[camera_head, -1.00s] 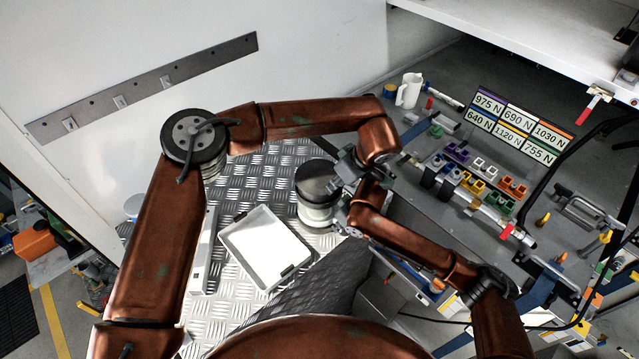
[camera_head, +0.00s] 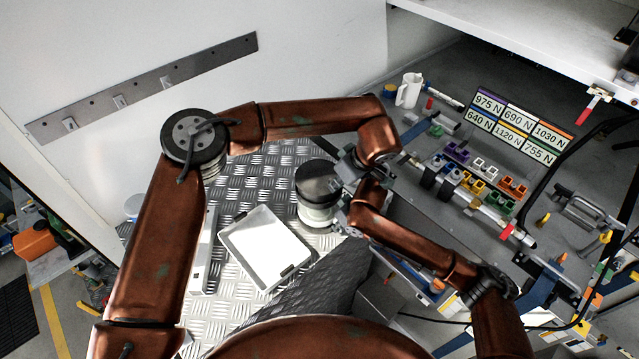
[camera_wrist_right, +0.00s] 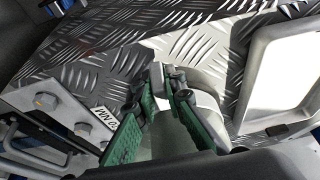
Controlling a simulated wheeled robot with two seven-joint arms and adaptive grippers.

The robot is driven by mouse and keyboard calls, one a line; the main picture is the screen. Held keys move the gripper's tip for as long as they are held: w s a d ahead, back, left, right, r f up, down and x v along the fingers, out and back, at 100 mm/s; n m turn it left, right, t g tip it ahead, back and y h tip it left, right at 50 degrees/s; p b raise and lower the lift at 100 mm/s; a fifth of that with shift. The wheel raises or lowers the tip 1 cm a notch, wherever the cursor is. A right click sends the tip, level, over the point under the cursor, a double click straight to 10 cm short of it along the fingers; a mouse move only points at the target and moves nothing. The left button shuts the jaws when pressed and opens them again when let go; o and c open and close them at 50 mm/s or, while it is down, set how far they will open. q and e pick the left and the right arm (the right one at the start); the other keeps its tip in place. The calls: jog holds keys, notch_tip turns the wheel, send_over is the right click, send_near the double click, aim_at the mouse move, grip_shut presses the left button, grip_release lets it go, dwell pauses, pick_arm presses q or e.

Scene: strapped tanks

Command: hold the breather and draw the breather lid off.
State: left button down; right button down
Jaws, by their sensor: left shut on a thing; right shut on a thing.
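The breather (camera_head: 316,215) is a pale, round body on the tread-plate floor. The breather lid (camera_head: 316,182) is a dark, wide cap sitting on top of it, with no clear gap between them. My left gripper (camera_head: 343,172) is shut on the right side of the lid; its fingertips are partly hidden. My right gripper (camera_head: 343,212) is lower, shut on the right side of the breather's pale body. In the right wrist view the green-padded fingers of my right gripper (camera_wrist_right: 168,100) stand against the pale body (camera_wrist_right: 170,145).
A white tray (camera_head: 233,234) lies left of the breather on the tread plate. A grey bench (camera_head: 420,190) to the right carries a white jug (camera_head: 409,90), coloured blocks and force labels (camera_head: 512,125). A hook rail (camera_head: 145,88) is on the wall.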

pick_arm(q)
jog(key=shift+r, duration=0.2)
dwell(0.5)
jog(key=shift+r, duration=1.9)
jog(key=shift+r, duration=1.7)
notch_tip(320, 180, up, 8)
pick_arm(e)
jog(key=c, duration=1.9)
grip_release()
jog(key=shift+c, duration=0.2)
